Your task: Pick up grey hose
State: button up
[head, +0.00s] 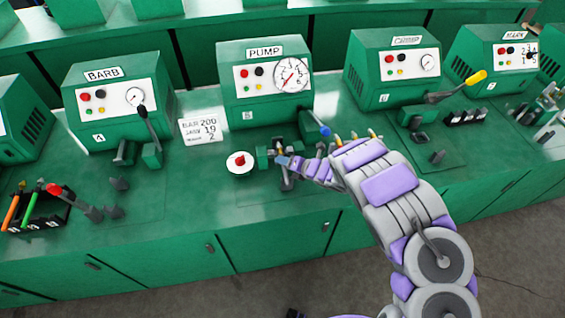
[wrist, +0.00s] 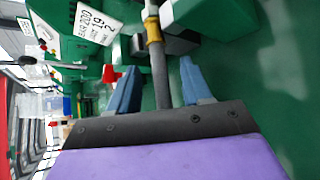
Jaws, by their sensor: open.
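The grey hose (wrist: 160,80) runs up the middle of the wrist view, with a gold band (wrist: 153,28) near its far end. In the head view a short dark grey piece (head: 287,183) that looks like its end shows below my gripper. My gripper (head: 290,163) is in front of the PUMP machine. In the wrist view the two blue fingers of my gripper (wrist: 160,88) are apart, one on each side of the hose. Gaps show between fingers and hose. The near end of the hose is hidden behind my gripper's body.
The PUMP machine (head: 263,90) has a blue-tipped lever (head: 316,125) close above my gripper. A red button on a white disc (head: 240,162) is just left. A sign (head: 199,129) lies behind it. The BARB machine (head: 118,100) is further left.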

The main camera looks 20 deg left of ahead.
jog(key=shift+c, duration=0.3)
grip_shut()
jog(key=shift+s, duration=0.1)
jog(key=shift+r, duration=0.15)
